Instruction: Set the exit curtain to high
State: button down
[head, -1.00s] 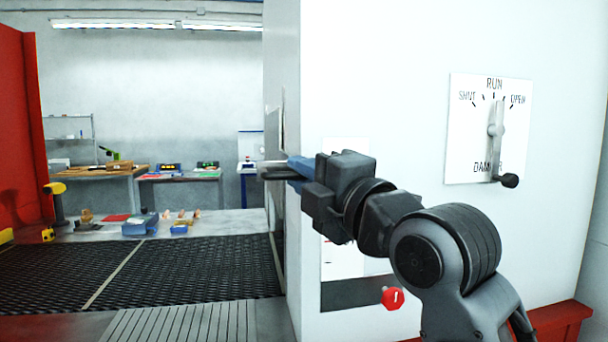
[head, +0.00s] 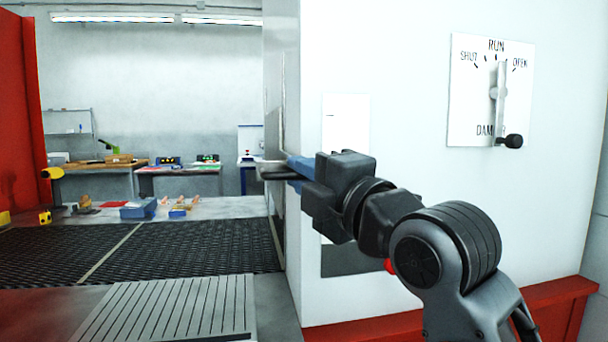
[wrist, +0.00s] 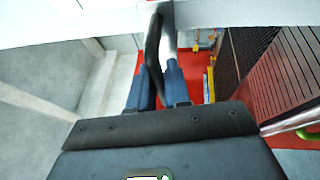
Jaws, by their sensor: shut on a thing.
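My gripper (head: 292,170) reaches past the left edge of the white housing (head: 415,250) in the head view, its blue fingers pointing left. In the wrist view my gripper (wrist: 158,88) is shut on a dark curved handle (wrist: 153,45), which runs up between the blue fingers to a pale metal part at the top. I cannot tell the curtain itself or any height marks for it; the housing's side face is seen only edge-on, and my gripper covers part of it.
A damper dial (head: 465,105) with a black-knobbed lever is on the housing front at right. A dark mesh belt (head: 190,250) and a slatted plate (head: 175,315) lie at left. A bench (head: 235,208) with small items stands behind. A red ledge (head: 530,305) runs below the housing.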

jog(key=shift+r, duration=0.1)
jog(key=c, duration=1.2)
grip_release()
jog(key=shift+o, duration=0.2)
jog(key=b+v, duration=0.1)
jog(key=v, duration=0.7)
jog(key=shift+w, duration=0.1)
